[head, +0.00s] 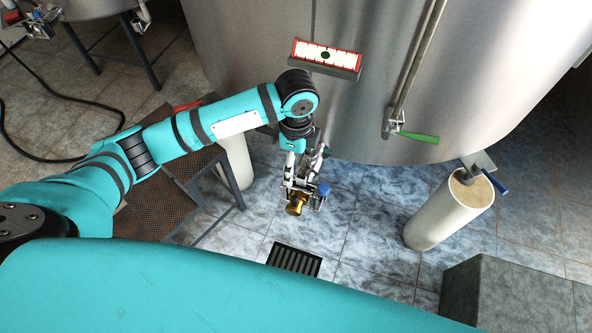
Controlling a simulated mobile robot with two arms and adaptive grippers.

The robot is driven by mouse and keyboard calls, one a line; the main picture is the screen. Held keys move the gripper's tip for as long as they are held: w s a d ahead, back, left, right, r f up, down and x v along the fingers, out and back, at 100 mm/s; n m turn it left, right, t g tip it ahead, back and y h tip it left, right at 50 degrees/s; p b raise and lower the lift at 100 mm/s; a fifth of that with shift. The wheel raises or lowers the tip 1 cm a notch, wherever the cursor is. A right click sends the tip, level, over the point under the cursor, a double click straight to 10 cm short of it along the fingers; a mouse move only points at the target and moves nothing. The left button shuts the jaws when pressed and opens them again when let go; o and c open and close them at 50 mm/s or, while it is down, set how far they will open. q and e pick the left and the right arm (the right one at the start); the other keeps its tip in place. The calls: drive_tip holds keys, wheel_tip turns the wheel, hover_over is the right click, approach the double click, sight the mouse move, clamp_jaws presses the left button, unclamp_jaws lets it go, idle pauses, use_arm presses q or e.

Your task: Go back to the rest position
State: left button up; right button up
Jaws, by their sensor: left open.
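My left arm (215,122) reaches in from the left and bends downward in front of the large steel tank. My left gripper (301,184) hangs at its end, pointing down, with its jaws open. A brass-coloured fitting (296,204) and a blue knob-like part (323,188) show right at the fingertips. I cannot tell whether they touch the gripper. My right gripper is not in view.
The steel tank (370,100) fills the back, with a red-framed panel (325,56) and a green-handled pipe (415,136). A pale cylinder (440,215) stands right, a grey block (490,300) nearer. Brown steps (165,205) stand left; a floor drain (294,260) lies below.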

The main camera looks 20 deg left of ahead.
use_arm(q)
drive_tip(key=shift+r, duration=0.6)
